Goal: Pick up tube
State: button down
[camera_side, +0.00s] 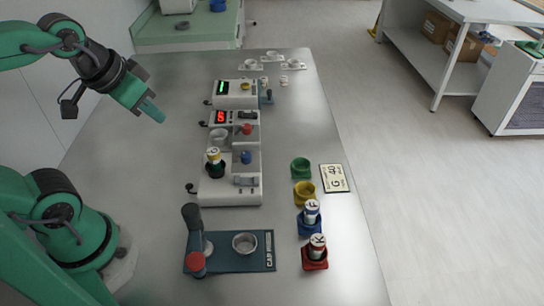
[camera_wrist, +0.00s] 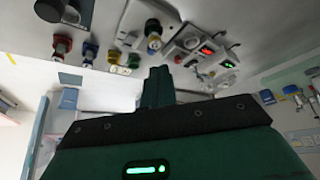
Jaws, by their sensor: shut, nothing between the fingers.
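My gripper (camera_side: 153,110) is shut and empty, raised above the left side of the metal table, apart from everything on it. In the wrist view its closed fingers (camera_wrist: 158,88) point up the picture. A tube with a yellow-marked top (camera_side: 213,155) stands upright in a dark holder on the white device; it also shows in the wrist view (camera_wrist: 153,40). A tube marked F (camera_side: 312,207) stands in a blue holder (camera_side: 310,228). A tube marked K (camera_side: 317,241) stands in a red holder (camera_side: 315,261). Their lower parts are hidden in the holders.
Empty-looking green (camera_side: 301,168) and yellow (camera_side: 305,193) holders stand behind the blue one, beside a card reading G 40 (camera_side: 335,178). White devices (camera_side: 236,94) with displays line the table's middle. A blue capping stand (camera_side: 228,252) with a metal cup is in front.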

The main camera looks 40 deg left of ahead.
jog(key=c, duration=2.1)
grip_release()
jog(key=o, duration=1.1)
jog(key=shift+w, duration=0.1)
jog(key=n+g, duration=0.2)
jog(key=g, duration=0.3)
send_over(213, 151)
notch_tip(213, 151, down, 8)
jog(key=shift+f, duration=0.2)
jog(key=shift+f+g, duration=0.25)
jog(key=shift+g, duration=0.05)
jog(key=shift+f, duration=0.1)
jog(key=shift+f, duration=1.2)
